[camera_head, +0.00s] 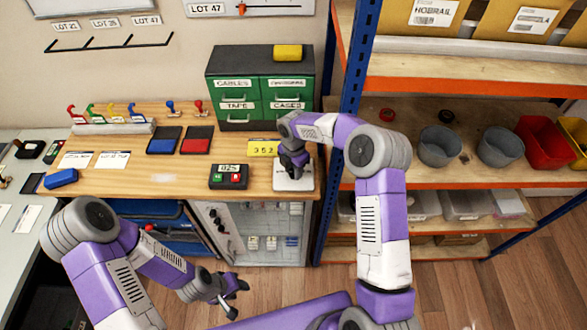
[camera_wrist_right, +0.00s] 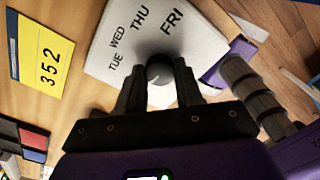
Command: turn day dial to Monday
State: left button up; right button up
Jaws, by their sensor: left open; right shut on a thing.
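The day dial is a white plate (camera_head: 293,184) at the right end of the wooden bench. In the right wrist view the plate (camera_wrist_right: 112,62) shows TUE, WED, THU and FRI; MON is not visible. My right gripper (camera_wrist_right: 159,82) is shut on its dark round knob (camera_wrist_right: 158,67), one finger on each side. Which day the knob points to cannot be told. In the head view my right gripper (camera_head: 293,165) hides most of the knob. My left gripper (camera_head: 230,297) is open and empty, low in front of the bench.
A yellow 352 card (camera_head: 263,148) lies just behind and left of the dial; a black button box (camera_head: 229,176) stands to its left. A green drawer cabinet (camera_head: 262,87) stands behind. A blue shelf post (camera_head: 352,90) rises close on the right.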

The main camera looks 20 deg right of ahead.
aim_at(293, 172)
jog(key=o, duration=1)
jog(key=shift+o, duration=0.2)
jog(key=shift+r, duration=0.1)
notch_tip(293, 172, up, 8)
jog(key=shift+f, duration=0.25)
jog(key=s+a+f+m+g+y+b, duration=0.15)
jog(key=s+a+f+m, duration=0.25)
jog(key=s+f+m, duration=0.6)
jog(key=s+a+f+m+y+b, duration=0.4)
jog(key=s+f, duration=0.4)
jog(key=f, duration=0.5)
jog(key=s+d+f+m+t+h+b, duration=0.1)
jog(key=s+f+m+t+b, duration=0.1)
jog(key=s+f+m, duration=0.5)
jog(key=s+m, duration=0.4)
jog(key=m, duration=0.1)
jog(key=shift+m, duration=0.4)
